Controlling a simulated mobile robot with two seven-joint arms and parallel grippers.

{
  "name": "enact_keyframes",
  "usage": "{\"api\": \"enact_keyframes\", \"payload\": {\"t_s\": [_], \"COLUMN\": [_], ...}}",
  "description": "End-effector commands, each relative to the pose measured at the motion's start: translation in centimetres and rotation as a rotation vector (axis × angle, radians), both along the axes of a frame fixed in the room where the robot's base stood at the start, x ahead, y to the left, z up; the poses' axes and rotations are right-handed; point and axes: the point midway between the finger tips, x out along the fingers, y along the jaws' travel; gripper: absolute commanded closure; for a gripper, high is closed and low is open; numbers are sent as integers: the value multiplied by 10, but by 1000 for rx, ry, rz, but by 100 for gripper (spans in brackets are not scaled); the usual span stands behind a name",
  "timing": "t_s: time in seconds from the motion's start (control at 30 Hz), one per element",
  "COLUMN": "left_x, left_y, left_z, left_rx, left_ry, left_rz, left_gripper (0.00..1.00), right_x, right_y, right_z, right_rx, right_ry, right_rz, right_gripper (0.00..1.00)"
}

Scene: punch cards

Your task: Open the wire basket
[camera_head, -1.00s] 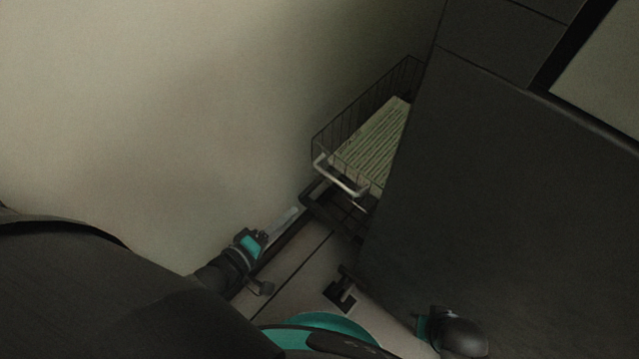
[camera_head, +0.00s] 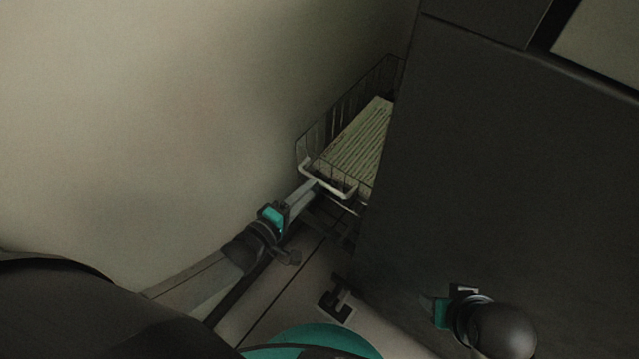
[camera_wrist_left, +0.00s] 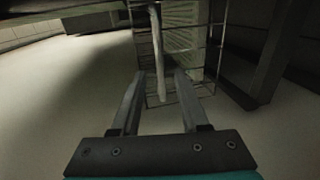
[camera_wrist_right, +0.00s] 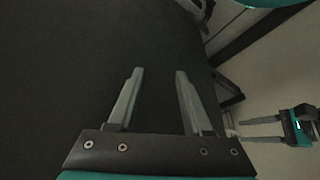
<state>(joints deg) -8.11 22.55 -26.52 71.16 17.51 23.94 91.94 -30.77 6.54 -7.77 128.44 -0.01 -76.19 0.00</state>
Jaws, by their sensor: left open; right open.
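The wire basket (camera_head: 318,142) sits low between the pale wall and a dark panel, its right part hidden by the panel. A light bar handle (camera_head: 330,188) runs along its front. A stack of pale punch cards (camera_head: 358,140) lies inside. My left gripper (camera_head: 308,188) is open at the left part of the handle. In the left wrist view the handle (camera_wrist_left: 157,55) runs up between the two open fingers (camera_wrist_left: 160,78); I cannot tell whether they touch it. My right gripper (camera_wrist_right: 159,76) is open and empty before the dark panel; its fingers are mostly hidden in the head view.
The large dark panel (camera_head: 500,170) fills the right of the head view, close to my right gripper. The pale wall (camera_head: 150,120) takes up the left. Pale floor (camera_wrist_left: 60,115) is clear left of the basket in the left wrist view.

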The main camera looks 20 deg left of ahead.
Motion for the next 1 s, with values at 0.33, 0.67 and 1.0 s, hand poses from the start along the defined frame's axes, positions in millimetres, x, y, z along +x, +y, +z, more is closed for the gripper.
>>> {"api": "enact_keyframes", "payload": {"t_s": [0.33, 0.67, 1.0], "left_x": [37, 48, 48], "left_y": [-13, -17, -17], "left_z": [-10, -10, -10], "left_rx": [1, 0, 1], "left_ry": [-1, 1, 1], "left_rz": [0, 0, 0], "left_gripper": [55, 55, 77], "right_x": [2, 4, 4], "right_y": [3, 6, 6], "right_z": [31, 41, 41], "right_rx": [15, 26, 26], "right_ry": [-73, -110, -110], "right_rz": [5, 11, 11], "right_gripper": [50, 50, 50]}}
